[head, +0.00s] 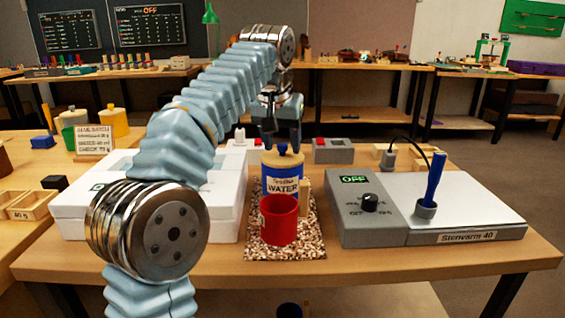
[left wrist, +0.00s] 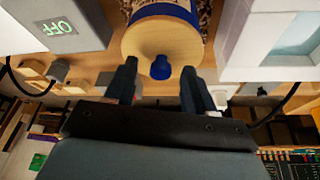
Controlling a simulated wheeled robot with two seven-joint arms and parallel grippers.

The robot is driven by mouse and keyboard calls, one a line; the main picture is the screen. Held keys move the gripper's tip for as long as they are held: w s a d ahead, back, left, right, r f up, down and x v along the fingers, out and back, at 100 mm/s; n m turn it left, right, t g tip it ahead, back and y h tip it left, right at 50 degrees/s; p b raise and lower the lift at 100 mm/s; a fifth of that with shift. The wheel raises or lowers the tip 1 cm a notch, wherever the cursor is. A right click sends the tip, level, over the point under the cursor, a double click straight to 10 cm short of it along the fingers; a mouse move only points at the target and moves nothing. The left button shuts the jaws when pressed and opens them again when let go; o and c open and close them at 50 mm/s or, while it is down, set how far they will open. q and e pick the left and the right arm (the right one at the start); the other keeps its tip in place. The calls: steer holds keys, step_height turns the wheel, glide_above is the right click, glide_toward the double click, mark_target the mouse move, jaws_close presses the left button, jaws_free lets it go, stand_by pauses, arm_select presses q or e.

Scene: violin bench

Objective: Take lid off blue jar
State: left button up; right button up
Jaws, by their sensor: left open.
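The blue jar (head: 280,186) stands upright on a speckled mat (head: 256,246) in the middle of the bench, with a label reading WATER. Its round wooden lid (head: 290,162) is on top and carries a small blue knob (left wrist: 161,68). My left gripper (head: 282,144) points down just above the lid, open and empty. In the left wrist view the knob shows between the two fingertips, with a gap on each side. The lid (left wrist: 150,40) and part of the jar show beyond it. My right gripper is in neither view.
A red cup (head: 278,220) stands directly in front of the jar. A grey stirrer unit (head: 370,212) with a blue stick (head: 435,178) and a cable is to the right. A white device (head: 80,215) is on the left, partly behind my arm. The bench's front edge is clear.

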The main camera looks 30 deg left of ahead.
mark_target(282, 145)
arm_select(q)
steer(key=shift+f, duration=0.1)
jaws_close()
stand_by(0.4)
steer(key=shift+r+p, duration=0.35)
steer(key=shift+r, duration=0.1)
step_height(282, 145, up, 3)
steer(key=shift+w+r+p, duration=0.1)
steer(key=shift+p, duration=0.9)
steer(key=s+d+r, duration=0.7)
steer(key=s+r, duration=0.1)
steer(key=s, duration=0.4)
steer(key=shift+d+r, duration=0.25)
steer(key=shift+r, duration=0.15)
